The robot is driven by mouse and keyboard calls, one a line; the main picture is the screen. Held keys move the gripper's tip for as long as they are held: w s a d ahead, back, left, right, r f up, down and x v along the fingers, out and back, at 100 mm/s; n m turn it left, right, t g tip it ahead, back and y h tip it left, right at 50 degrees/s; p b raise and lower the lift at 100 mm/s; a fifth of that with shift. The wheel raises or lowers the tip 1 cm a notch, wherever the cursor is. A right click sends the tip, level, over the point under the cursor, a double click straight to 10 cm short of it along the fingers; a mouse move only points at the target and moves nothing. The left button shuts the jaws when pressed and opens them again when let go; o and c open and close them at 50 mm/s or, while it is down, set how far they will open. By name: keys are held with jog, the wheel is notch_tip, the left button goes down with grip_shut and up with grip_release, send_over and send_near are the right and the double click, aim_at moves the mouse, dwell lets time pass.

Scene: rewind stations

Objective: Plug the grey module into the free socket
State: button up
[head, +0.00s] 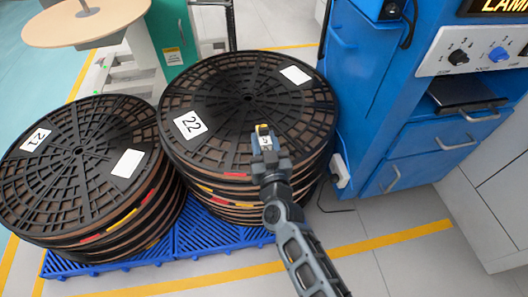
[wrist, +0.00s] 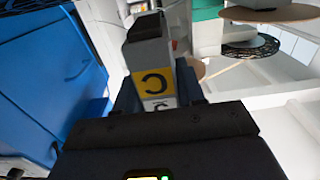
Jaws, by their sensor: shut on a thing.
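The grey module (wrist: 150,52) with a yellow label bearing a dark letter is in my gripper in the wrist view (wrist: 157,100). The module points away from the camera, and its far end touches nothing I can make out. Gripper and module appear in front of the right reel stack. I cannot make out a free socket. A small white box (head: 341,170) sits low on the blue cabinet's side, its face unclear.
Stacks of black reels marked 21 (head: 75,165) and 22 (head: 240,100) stand on a blue pallet (head: 205,238). A blue cabinet (head: 375,90) with drawers and a knob panel (head: 475,50) stands at the right. A dark cable lies near its foot. Floor in front is clear.

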jog(key=shift+a+f+b, duration=0.1)
jog(key=shift+f+b, duration=1.5)
jog(key=shift+f, duration=0.4)
jog(key=shift+f, duration=0.2)
jog(key=o, duration=1.1)
jog(key=shift+o, duration=0.2)
jog(key=shift+r, duration=0.15)
jog(key=shift+s, duration=0.25)
jog(key=p+v, duration=0.3)
jog(key=v, duration=0.8)
jog(key=shift+s, duration=0.2)
